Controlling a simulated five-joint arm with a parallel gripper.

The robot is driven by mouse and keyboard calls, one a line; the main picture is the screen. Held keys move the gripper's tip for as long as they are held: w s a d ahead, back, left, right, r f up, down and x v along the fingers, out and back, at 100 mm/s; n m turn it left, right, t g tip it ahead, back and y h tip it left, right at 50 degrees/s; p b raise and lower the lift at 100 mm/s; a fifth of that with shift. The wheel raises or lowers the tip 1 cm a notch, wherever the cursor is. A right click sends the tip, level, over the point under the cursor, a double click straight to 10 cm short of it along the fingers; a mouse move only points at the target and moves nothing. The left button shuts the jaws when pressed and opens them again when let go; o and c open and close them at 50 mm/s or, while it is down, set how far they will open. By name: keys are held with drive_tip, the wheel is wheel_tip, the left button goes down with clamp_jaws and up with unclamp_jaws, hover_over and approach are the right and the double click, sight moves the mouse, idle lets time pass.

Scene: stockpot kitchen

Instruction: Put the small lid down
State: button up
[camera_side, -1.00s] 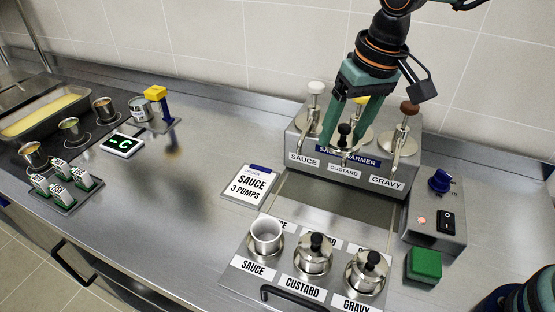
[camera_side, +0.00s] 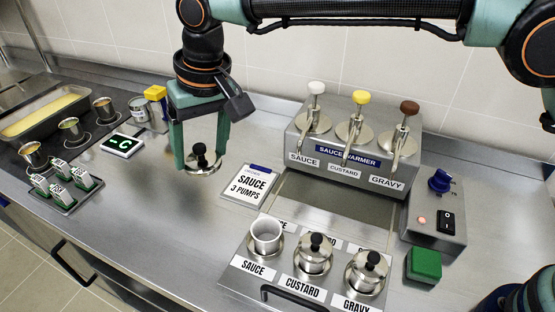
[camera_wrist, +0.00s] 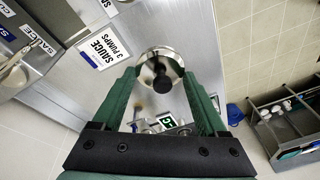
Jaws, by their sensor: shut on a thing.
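The small lid (camera_side: 202,164) is a round steel disc with a black knob. My gripper (camera_side: 200,155) is shut on the lid's black knob and holds it over the bare counter, left of the sauce card. From the side view I cannot tell how far the lid is above the counter. In the wrist view the lid (camera_wrist: 151,62) lies at the ends of the green fingers of my gripper (camera_wrist: 160,82). The sauce pot (camera_side: 266,236) stands open at the front, its label reading SAUCE.
The sauce card (camera_side: 252,184) lies right of the lid. The sauce warmer (camera_side: 350,165) with three pumps stands at the back right. Lidded custard (camera_side: 313,255) and gravy pots (camera_side: 366,272) stand in front. A display (camera_side: 123,145) and small tins are at left. The counter (camera_side: 165,215) in front is clear.

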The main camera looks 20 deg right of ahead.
sight(218, 233)
drive_tip(key=s+d+x, duration=0.1)
drive_tip(key=x, duration=0.5)
drive_tip(key=s+d+x, duration=0.1)
drive_tip(key=x, duration=0.6)
drive_tip(key=s+d+f+x, duration=0.1)
drive_tip(key=x, duration=0.5)
drive_tip(key=shift+f, duration=0.15)
drive_tip(key=shift+f, duration=0.15)
drive_tip(key=o, duration=1.4)
